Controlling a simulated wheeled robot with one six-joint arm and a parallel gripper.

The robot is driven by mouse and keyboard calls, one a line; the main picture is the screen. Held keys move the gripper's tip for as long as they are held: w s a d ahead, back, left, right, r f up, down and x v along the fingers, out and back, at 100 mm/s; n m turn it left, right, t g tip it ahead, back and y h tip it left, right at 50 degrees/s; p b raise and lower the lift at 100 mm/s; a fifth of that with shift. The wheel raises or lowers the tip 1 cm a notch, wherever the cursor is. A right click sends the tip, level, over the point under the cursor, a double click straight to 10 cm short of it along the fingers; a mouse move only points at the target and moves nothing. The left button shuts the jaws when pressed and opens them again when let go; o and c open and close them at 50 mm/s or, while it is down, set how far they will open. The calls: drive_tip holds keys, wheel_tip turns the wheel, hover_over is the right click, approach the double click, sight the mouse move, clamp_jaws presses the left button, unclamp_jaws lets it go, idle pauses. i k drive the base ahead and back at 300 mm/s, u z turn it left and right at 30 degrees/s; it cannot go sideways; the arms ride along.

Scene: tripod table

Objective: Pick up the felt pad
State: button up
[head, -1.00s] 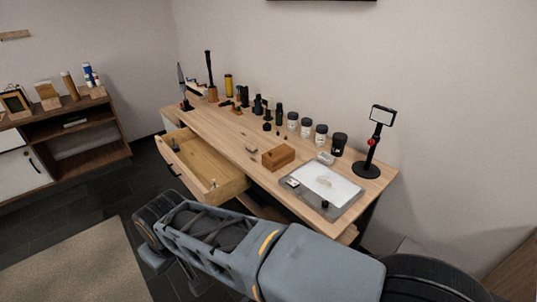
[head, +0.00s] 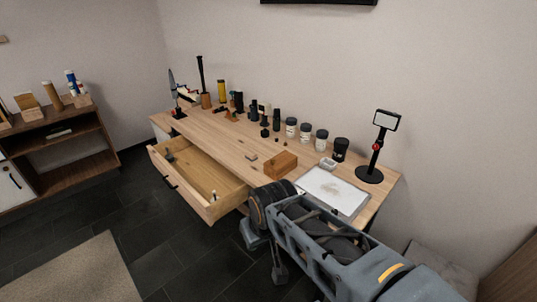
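I cannot single out the felt pad for certain. A small flat tan-grey piece (head: 251,156) lies on the wooden table (head: 215,135), left of a brown wooden box, and is too small to identify. My arm comes in from the lower right, and its end is beside the table's front edge, right of the open drawer (head: 205,180). My gripper (head: 279,272) seems to be the dark part pointing down there, over the floor. Its fingers are not clear, and I see nothing held. My arm hides part of the table's front.
The brown box (head: 281,163) and a tray with a white sheet (head: 333,188) are on the right half. Several jars (head: 306,132) and dark fittings line the back. A black stand (head: 375,160) rises at the right end. The drawer juts out, holding small items.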

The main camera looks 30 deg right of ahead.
sight(251, 156)
drive_tip(key=z, duration=0.05)
drive_tip(key=i, duration=1.65)
